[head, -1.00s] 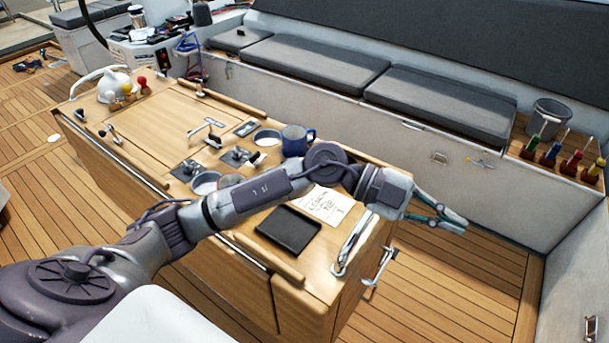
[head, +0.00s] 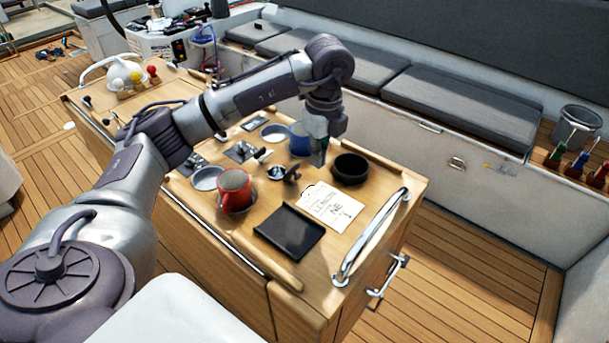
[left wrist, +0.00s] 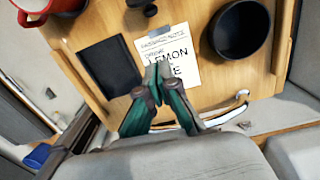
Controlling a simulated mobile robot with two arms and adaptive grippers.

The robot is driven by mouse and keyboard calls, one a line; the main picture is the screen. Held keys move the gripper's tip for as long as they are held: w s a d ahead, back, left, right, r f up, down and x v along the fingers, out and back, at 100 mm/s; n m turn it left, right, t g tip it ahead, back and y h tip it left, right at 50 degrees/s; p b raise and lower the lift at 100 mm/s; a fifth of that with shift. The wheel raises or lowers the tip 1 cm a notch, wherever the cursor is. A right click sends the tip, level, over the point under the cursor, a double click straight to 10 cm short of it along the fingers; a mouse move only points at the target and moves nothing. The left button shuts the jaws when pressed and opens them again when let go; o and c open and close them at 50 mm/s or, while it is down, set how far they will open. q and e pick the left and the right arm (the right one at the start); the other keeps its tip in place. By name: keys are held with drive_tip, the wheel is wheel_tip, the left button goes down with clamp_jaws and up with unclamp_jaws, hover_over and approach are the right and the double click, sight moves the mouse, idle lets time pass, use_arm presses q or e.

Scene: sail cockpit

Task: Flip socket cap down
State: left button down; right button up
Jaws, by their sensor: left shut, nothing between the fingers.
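A small round metal fitting with a dark raised piece (head: 283,173) is set in the table top between the red mug and the blue mug. It looks like the socket with its cap standing up, but it is too small to be sure. It shows partly at the top edge of the left wrist view (left wrist: 146,6). My left gripper (head: 318,158) points down above the table, to the right of this fitting and in front of the blue mug. Its green fingers (left wrist: 157,75) are shut and empty, over the paper note in the wrist view. My right gripper is not in view.
Close by stand a red mug (head: 235,190), a blue mug (head: 299,140) and a black bowl (head: 350,168). A black tray (head: 289,232) and a paper note (head: 330,206) lie nearer the metal rail (head: 370,238). Dark plates with levers (head: 242,151) lie left.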

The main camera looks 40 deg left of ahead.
sight(314, 198)
use_arm(q)
drive_tip(key=shift+f, duration=0.1)
drive_tip(key=f+p, duration=0.1)
drive_tip(key=f, duration=0.4)
drive_tip(key=f+p, duration=0.2)
drive_tip(key=f, duration=0.3)
drive_tip(key=shift+s+a, duration=0.1)
drive_tip(key=shift+a, duration=0.1)
drive_tip(key=shift+w+a+r+p, duration=0.15)
drive_tip(key=shift+a+r+p, duration=0.3)
drive_tip(key=shift+a, duration=0.2)
drive_tip(key=shift+w+a+r+p, duration=0.1)
drive_tip(key=shift+a+r+p, duration=0.2)
drive_tip(key=shift+a+p, duration=0.25)
drive_tip(key=shift+a, duration=0.6)
drive_tip(key=shift+w, duration=0.1)
drive_tip(key=shift+d+r, duration=0.1)
drive_tip(key=shift+r, duration=0.05)
